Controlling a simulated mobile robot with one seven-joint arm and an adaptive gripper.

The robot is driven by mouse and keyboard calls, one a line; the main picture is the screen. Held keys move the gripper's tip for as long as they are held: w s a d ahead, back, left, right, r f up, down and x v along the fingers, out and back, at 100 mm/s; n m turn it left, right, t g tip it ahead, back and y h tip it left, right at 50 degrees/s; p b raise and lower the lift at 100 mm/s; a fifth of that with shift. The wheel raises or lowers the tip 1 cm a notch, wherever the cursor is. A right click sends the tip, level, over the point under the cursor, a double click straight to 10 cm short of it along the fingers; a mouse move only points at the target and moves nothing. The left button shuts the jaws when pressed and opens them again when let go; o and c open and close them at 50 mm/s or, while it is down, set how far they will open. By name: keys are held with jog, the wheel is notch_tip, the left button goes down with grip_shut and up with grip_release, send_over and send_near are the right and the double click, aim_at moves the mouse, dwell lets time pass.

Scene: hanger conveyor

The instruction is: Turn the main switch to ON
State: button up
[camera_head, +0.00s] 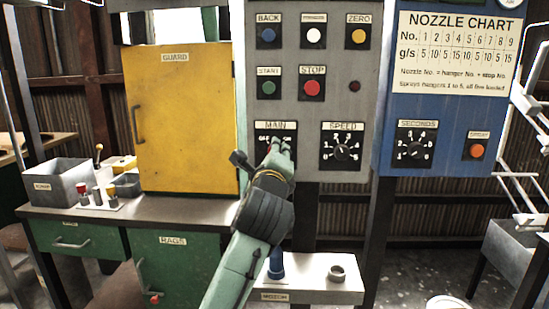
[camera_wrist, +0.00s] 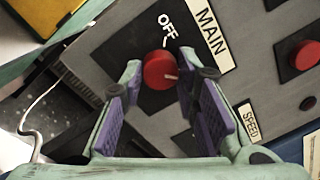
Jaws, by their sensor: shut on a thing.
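The main switch is a round red knob (camera_wrist: 157,71) on a black plate (camera_wrist: 118,48) marked MAIN, in the wrist view. The word OFF shows above the knob. The knob's pale mark is on its right side, facing away from OFF and toward my right finger. That finger covers the plate there, so no ON word is seen. My gripper (camera_wrist: 161,66) is shut on the knob, a purple-padded finger on each side. In the head view my gripper (camera_head: 278,148) is at the MAIN plate (camera_head: 264,131), hiding the knob and much of the plate.
The SPEED dial (camera_head: 342,147) is close to the right of my gripper. The red STOP button (camera_head: 312,88) and green START button (camera_head: 269,88) are above. The yellow guard door (camera_head: 190,110) stands left. A small table (camera_head: 315,285) is below.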

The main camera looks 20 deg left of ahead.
dwell(0.4)
jog(key=o, duration=1.2)
jog(key=shift+c, duration=0.2)
jog(key=shift+s, duration=0.1)
jog(key=v, duration=1.1)
jog(key=shift+s, duration=0.45)
jog(key=shift+d, duration=0.15)
